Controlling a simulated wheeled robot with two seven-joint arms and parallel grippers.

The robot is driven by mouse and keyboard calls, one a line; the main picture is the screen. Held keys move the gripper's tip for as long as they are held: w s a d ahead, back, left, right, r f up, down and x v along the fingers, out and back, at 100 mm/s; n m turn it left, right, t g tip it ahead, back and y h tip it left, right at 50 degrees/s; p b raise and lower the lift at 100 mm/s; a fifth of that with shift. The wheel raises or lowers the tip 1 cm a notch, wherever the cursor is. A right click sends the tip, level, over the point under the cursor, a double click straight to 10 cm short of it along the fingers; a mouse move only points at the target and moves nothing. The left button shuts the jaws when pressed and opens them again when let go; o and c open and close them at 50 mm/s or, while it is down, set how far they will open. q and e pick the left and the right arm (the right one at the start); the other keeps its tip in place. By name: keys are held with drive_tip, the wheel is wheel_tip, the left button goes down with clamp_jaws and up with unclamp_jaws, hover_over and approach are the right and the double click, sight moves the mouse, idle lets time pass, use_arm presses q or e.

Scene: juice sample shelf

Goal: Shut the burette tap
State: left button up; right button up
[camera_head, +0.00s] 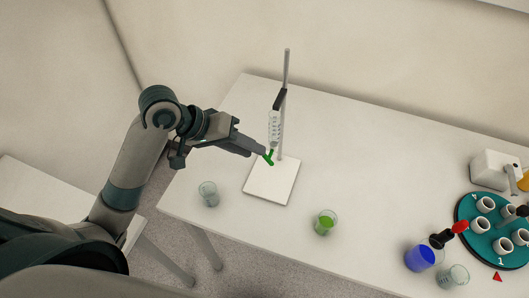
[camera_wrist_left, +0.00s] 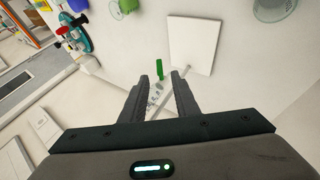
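The burette (camera_head: 275,128) is a clear graduated tube held upright by a black clamp (camera_head: 280,99) on a grey rod over a white stand base (camera_head: 270,184). Its green tap (camera_head: 269,158) is at the lower end. My left gripper (camera_head: 263,152) comes in from the left with its fingertips close beside the tap. In the left wrist view my left gripper (camera_wrist_left: 160,78) is open, its two fingers apart. The green tap (camera_wrist_left: 159,70) shows in the gap at the fingertips; I cannot tell whether they touch it. My right gripper is not in view.
An empty beaker (camera_head: 208,194) stands left of the base. A beaker of green liquid (camera_head: 325,222) stands to its right. A blue-filled beaker (camera_head: 420,257), a clear beaker (camera_head: 453,276) and a teal round rack (camera_head: 474,236) stand far right. The table between is clear.

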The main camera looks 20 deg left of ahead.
sight(270, 155)
use_arm(q)
drive_tip(key=shift+p+x, duration=0.6)
drive_tip(key=shift+x, duration=2.6)
clamp_jaws()
